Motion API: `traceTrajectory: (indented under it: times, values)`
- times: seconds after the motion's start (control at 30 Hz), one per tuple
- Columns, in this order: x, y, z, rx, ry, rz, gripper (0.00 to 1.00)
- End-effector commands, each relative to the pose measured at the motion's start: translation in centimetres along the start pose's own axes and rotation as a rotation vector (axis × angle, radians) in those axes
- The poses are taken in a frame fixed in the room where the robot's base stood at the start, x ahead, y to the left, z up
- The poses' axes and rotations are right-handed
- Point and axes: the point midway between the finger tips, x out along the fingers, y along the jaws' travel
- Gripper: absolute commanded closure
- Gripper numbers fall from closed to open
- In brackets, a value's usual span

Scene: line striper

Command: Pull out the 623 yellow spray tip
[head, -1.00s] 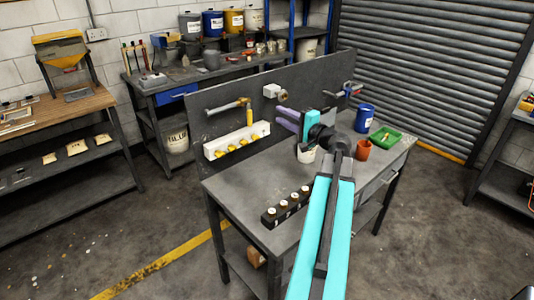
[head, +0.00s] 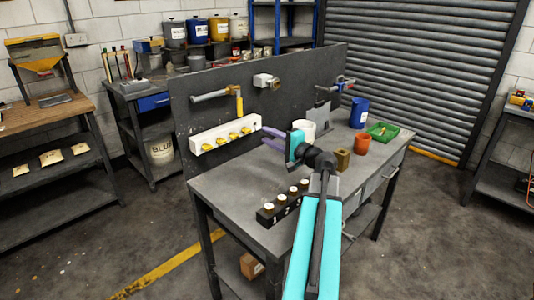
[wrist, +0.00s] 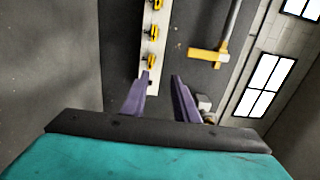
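Several yellow spray tips (head: 233,134) sit in a row on a white rack (head: 208,147) fixed to the dark upright panel. I cannot read any number at the tips. My gripper (head: 268,138) is by the right end of the rack, with purple fingers pointing at the panel. In the wrist view the fingers (wrist: 161,82) are apart with nothing held between them. The nearest yellow tip (wrist: 152,62) there lies just beyond the left fingertip, and other tips continue up the white rack (wrist: 147,45).
A yellow-handled tool (head: 239,102) hangs above the rack. A black block with white-topped pieces (head: 267,215) stands at the bench's front left. A white cup (head: 309,127), brass block (head: 342,158), orange cup (head: 362,145), blue container (head: 359,112) and green tray (head: 390,128) stand to the right.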

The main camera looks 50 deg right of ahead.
Motion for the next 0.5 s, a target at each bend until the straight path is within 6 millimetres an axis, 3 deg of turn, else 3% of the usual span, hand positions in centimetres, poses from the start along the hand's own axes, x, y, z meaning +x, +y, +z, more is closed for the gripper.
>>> traceTrajectory:
  times: [0.03, 0.13, 0.5]
  values:
    - [0.0, 1.2, 0.0, 0.000, 0.000, 0.000, 0.73]
    - [0.0, 1.9, 0.0, 0.000, -0.001, 0.000, 0.73]
    - [0.1, 2.2, 0.1, 0.000, -0.001, 0.000, 0.73]
